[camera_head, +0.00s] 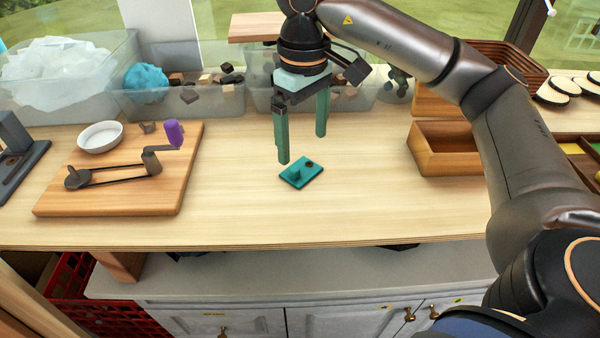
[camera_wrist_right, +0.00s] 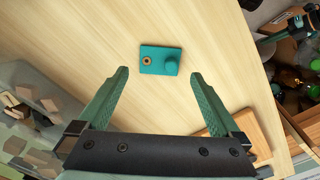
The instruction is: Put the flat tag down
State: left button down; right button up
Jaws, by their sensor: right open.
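The flat tag (camera_head: 302,173) is a small teal plate with a raised teal knob and a brown ringed hole. It lies flat on the pale wooden counter (camera_head: 350,215), near the middle of the head view. It also shows in the right wrist view (camera_wrist_right: 161,60), beyond the fingertips and touching neither. My right gripper (camera_head: 302,148) is open and empty above the counter, just behind the tag and apart from it. Its green fingers (camera_wrist_right: 160,80) are spread wide in the wrist view. My left gripper is not in view.
A wooden board (camera_head: 112,195) with a crank handle (camera_head: 172,134) and a white bowl (camera_head: 100,137) lies to the left. Clear bins (camera_head: 185,102) stand behind. A wooden box (camera_head: 450,160) stands to the right. The counter around the tag is clear.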

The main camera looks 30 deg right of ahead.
aim_at(304, 172)
jog(key=shift+s+f+p, duration=0.15)
jog(key=shift+f+p, duration=0.3)
jog(key=shift+f, duration=2.45)
jog(key=c, duration=1.2)
jog(key=shift+r, duration=0.15)
jog(key=shift+r, duration=0.6)
jog(key=s+a+r, duration=0.3)
jog(key=r, duration=0.1)
jog(key=s+a+r, duration=0.2)
jog(key=a+r, duration=0.1)
jog(key=a, duration=0.1)
jog(key=s+a+r+b, duration=0.1)
jog(key=s+a+r, duration=0.2)
jog(key=a+r, duration=0.1)
jog(key=shift+s+r, duration=0.3)
jog(key=shift+s, duration=0.05)
